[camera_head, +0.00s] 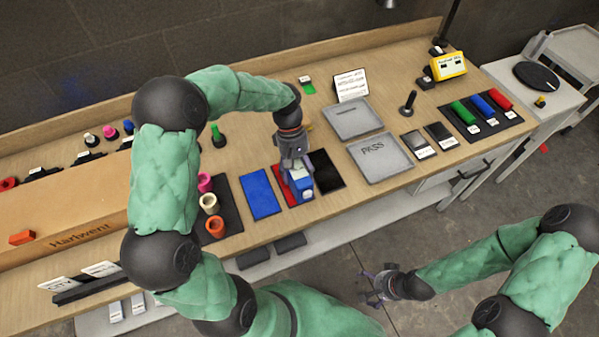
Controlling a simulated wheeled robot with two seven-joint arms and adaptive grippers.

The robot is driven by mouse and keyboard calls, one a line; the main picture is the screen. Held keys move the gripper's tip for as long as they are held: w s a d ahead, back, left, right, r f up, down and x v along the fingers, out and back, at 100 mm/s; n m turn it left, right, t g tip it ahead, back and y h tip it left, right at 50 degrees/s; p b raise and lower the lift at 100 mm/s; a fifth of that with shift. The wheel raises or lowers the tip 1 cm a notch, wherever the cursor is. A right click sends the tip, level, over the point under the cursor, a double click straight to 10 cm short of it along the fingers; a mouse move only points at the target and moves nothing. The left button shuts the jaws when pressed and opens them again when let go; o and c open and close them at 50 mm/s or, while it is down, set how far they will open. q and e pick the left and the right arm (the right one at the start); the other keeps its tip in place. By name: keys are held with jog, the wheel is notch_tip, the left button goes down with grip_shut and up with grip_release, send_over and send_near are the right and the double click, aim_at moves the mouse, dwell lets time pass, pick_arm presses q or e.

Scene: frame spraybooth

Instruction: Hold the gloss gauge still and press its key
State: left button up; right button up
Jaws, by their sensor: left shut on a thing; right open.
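The gloss gauge appears to be the small blue block (302,188) with a light top, standing on the red panel (284,197) on the bench. My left gripper (297,170) reaches down over it from above and is shut on it. The gripper covers much of its top, and I cannot make out the key. My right gripper (375,287) is open and empty, low in front of the bench over the floor, well apart from the gauge.
A blue panel (259,194) and a black panel (326,170) flank the red one. Two grey trays, one marked PASS (381,158), lie to the right. Coloured rolls (215,226) stand left. A yellow device (448,66) sits at the back right.

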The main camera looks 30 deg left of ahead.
aim_at(307, 194)
pick_arm(q)
jog(key=shift+w+a+f+b, duration=0.4)
jog(key=shift+w+a+f, duration=0.4)
jog(key=shift+a+f, duration=0.25)
jog(key=shift+w+a+f+b, duration=0.35)
jog(key=shift+w+a+f, duration=0.45)
jog(key=shift+f, duration=0.3)
pick_arm(e)
jog(key=shift+f, duration=0.75)
pick_arm(q)
jog(key=shift+s+d+f, duration=0.1)
jog(key=shift+s+f, duration=0.05)
jog(key=shift+f, duration=0.2)
pick_arm(e)
jog(key=shift+r, duration=0.1)
dwell(1.1)
